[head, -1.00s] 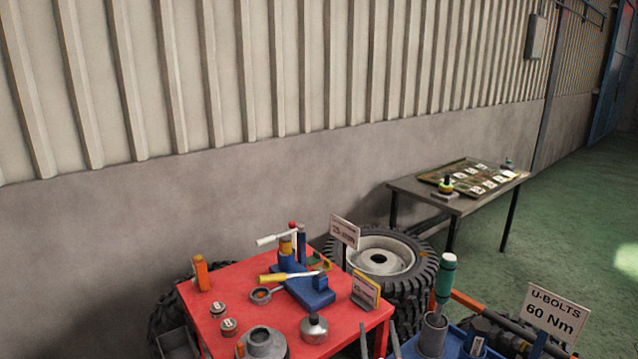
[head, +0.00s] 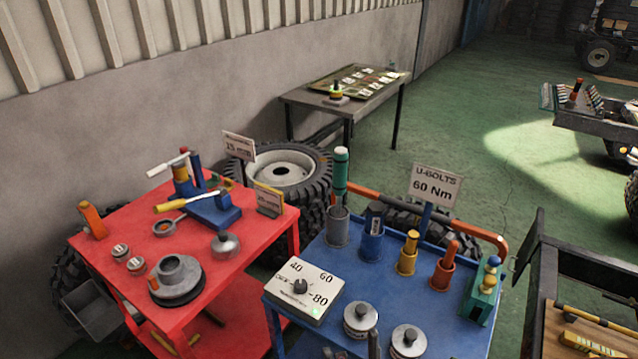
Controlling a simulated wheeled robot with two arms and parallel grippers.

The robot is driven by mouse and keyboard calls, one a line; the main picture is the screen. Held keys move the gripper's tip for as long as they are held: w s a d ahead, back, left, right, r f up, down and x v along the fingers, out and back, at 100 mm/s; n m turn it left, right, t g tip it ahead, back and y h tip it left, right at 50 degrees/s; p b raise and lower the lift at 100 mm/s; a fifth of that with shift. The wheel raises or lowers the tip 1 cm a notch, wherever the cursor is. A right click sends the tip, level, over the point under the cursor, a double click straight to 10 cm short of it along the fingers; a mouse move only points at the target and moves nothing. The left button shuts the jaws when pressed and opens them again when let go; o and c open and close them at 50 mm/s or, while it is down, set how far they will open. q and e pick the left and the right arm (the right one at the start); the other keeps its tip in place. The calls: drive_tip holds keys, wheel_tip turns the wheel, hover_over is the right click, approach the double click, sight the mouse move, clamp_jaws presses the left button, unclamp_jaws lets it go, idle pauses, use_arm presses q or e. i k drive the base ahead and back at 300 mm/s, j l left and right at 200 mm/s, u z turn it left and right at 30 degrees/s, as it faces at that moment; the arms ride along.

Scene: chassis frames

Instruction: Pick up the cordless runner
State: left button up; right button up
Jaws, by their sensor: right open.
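The cordless runner is most likely the tall tool with the green grip (head: 341,168), though no label on it can be read. It stands upright in a grey cup (head: 338,228) at the back left corner of the blue cart (head: 410,290); its lower end is hidden in the cup. Only a small dark piece of what seems to be my right gripper (head: 373,345) shows at the bottom edge, in front of the cart's round tins. It is open, nearer to me than the green tool and well apart from it. My left gripper is out of view.
The cart also carries a dial box (head: 303,290), a blue holder (head: 371,240), a yellow socket (head: 407,253), an orange socket (head: 444,268) and a U-bolts sign (head: 436,186). A cluttered red table (head: 215,290) is left. A dark-sided bench (head: 540,270) is right.

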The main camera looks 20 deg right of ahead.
sight(340, 157)
drive_tip(key=i+j+z, duration=0.15)
drive_tip(key=i+j, duration=0.35)
drive_tip(key=i+j+z, duration=0.2)
drive_tip(key=i+j, duration=0.3)
drive_tip(key=j, duration=0.25)
